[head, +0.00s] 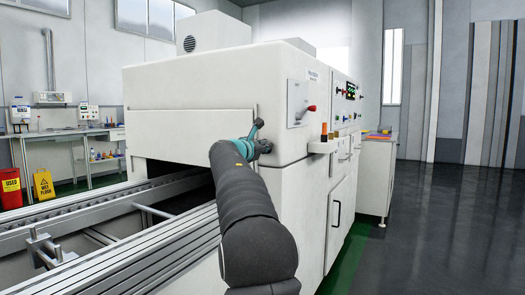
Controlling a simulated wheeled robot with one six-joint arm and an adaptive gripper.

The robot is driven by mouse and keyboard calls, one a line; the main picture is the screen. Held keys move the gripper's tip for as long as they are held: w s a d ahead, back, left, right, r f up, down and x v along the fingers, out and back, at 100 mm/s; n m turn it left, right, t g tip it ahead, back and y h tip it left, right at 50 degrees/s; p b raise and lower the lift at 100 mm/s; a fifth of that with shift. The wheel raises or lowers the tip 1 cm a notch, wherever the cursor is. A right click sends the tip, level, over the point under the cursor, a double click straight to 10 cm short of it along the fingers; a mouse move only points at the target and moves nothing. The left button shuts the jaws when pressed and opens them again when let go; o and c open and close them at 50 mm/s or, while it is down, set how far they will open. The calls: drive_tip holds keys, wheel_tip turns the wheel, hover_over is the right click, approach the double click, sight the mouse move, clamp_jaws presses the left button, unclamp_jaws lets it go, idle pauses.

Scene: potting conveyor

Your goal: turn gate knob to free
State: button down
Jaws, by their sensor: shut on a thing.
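My gripper (260,146) is small in the head view, at the end of my dark arm and teal wrist. It is against the front face of the white machine (190,120), near its right vertical edge. It is shut on what appears to be the gate knob. The knob is mostly hidden behind the gripper and wrist, so its marking and turn angle cannot be read. The closed front panel of the machine lies just left of the gripper, above a dark opening.
A conveyor (120,246) with metal rails runs into the opening at lower left. A red-tipped lever (311,108) and an orange-topped cylinder (324,131) are on the machine's right side. A bench, red bin (10,189) and yellow sign (43,186) stand left. The right floor is clear.

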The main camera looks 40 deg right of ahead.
drive_tip(key=m+b, duration=0.2)
drive_tip(key=m, duration=0.2)
drive_tip(key=f+m+b, duration=0.1)
drive_tip(key=m+b, duration=0.2)
drive_tip(key=m, duration=0.1)
drive_tip(key=s+m+b, duration=0.1)
drive_tip(key=m+b, duration=0.1)
drive_tip(key=m, duration=0.2)
drive_tip(key=shift+d+f+m, duration=0.25)
drive_tip(key=shift+d+m, duration=0.05)
drive_tip(key=shift+m, duration=0.1)
idle(0.3)
drive_tip(key=c, duration=1.2)
unclamp_jaws()
drive_tip(key=shift+s+d, duration=0.1)
drive_tip(key=shift+o, duration=0.2)
